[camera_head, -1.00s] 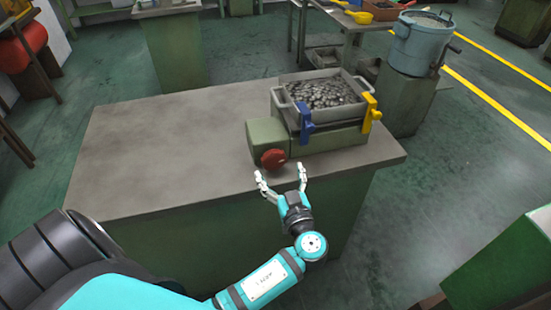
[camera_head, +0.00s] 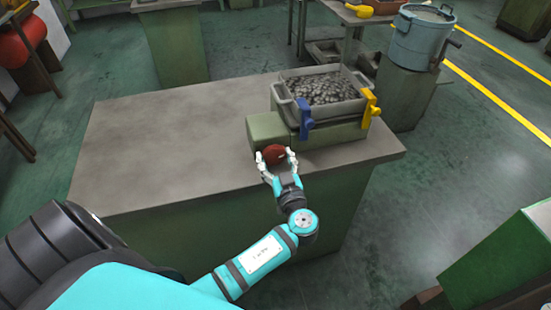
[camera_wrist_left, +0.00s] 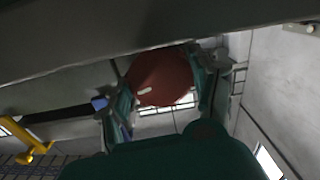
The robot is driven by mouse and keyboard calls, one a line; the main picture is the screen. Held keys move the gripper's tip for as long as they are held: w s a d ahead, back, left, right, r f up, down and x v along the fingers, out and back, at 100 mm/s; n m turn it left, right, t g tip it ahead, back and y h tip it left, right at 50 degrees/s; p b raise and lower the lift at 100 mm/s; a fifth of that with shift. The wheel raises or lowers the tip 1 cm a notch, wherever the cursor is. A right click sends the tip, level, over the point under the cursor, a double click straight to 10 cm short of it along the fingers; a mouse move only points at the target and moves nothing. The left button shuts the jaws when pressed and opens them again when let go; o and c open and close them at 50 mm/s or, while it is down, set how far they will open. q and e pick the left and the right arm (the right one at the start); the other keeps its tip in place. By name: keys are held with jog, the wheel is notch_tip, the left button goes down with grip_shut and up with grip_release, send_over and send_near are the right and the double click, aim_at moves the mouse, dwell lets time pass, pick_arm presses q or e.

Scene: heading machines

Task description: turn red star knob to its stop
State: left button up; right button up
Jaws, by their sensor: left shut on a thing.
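The red star knob (camera_head: 275,154) sits on the front of a green box (camera_head: 268,131) on the workbench, beside a grey tray fixture. My left gripper (camera_head: 276,159) is at the knob from the front, shut on it with a finger on either side. In the left wrist view the red knob (camera_wrist_left: 160,78) lies between the two fingers (camera_wrist_left: 163,95), and a small pale mark shows on its face. The knob's rim is partly hidden by the fingers. My right gripper is in no view.
A grey tray (camera_head: 280,95) of small metal parts sits behind the knob, with a blue clamp (camera_head: 305,118) and a yellow clamp (camera_head: 370,105). The left part of the benchtop (camera_head: 160,150) is clear. A blue-grey drum (camera_head: 420,42) stands at the back right.

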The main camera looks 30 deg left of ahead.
pick_arm(q)
jog(key=shift+c, duration=1)
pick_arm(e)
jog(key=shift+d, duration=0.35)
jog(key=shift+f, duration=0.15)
pick_arm(q)
jog(key=m+b, duration=0.2)
jog(key=m, duration=0.1)
jog(key=shift+f, duration=0.15)
jog(key=m+b, duration=0.1)
jog(key=m, duration=0.2)
jog(key=shift+m, duration=1.4)
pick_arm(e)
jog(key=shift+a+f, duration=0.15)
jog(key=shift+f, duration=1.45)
pick_arm(q)
jog(key=o, duration=1.2)
jog(key=shift+c, duration=0.2)
